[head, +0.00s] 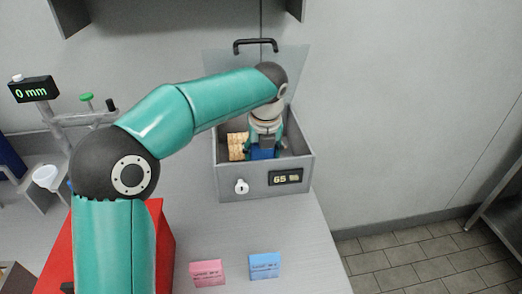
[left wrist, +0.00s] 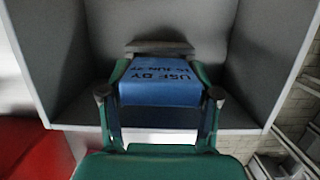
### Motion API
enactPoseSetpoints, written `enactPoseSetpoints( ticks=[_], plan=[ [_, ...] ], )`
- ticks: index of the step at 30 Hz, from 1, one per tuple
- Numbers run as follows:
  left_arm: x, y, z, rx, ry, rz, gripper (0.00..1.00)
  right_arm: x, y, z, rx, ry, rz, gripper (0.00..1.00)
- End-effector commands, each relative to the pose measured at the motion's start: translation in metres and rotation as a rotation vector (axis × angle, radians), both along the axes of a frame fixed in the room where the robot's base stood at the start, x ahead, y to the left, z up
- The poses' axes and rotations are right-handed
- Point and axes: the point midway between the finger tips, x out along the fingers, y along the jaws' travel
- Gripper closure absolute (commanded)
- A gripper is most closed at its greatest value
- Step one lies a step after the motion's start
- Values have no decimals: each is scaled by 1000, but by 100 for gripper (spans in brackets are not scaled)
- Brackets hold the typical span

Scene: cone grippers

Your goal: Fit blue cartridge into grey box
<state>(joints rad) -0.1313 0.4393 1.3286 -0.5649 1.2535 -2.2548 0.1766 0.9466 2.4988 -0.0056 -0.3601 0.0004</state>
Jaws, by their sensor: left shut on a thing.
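The grey box (head: 228,186) stands on the counter with its lid (head: 225,62) open at the back. My left gripper (head: 263,150) reaches down into it and is shut on the blue cartridge (head: 262,154), which is mostly hidden by the gripper. In the left wrist view the cartridge (left wrist: 160,92) sits between the two fingers of the gripper (left wrist: 160,97), dark lettering on its face, with the grey box walls (left wrist: 60,55) around it. I cannot tell whether it touches the box floor. My right gripper is not in view.
Tan ribbed pieces (head: 237,146) stand in the box, left of the cartridge. A pink carton (head: 207,273) and a light blue carton (head: 264,266) stand on the front counter. A red block (head: 160,240) and a stand with a display (head: 34,90) are at left.

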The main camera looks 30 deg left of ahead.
Motion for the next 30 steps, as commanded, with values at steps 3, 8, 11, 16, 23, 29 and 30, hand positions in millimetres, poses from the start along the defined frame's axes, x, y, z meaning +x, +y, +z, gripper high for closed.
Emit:
enactPoseSetpoints(
  ticks=[3, 8, 11, 16, 23, 29, 30],
  plan=[
    [0, 0, 0, 1, 2, 1, 75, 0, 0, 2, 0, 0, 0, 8],
    [0, 1, 0, 2, 1, 1, 75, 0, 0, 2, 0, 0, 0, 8],
    [0, 1, 0, 2, 1, 1, 75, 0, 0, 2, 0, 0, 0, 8],
    [0, 1, 0, 2, 1, 1, 75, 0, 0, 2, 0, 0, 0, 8],
    [0, 1, 1, 2, 3, 1, 75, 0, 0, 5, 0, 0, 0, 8],
    [0, 1, 1, 1, 2, 1, 75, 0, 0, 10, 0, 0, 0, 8],
    [0, 1, 1, 2, 1, 1, 75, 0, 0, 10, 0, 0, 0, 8]
  ],
)
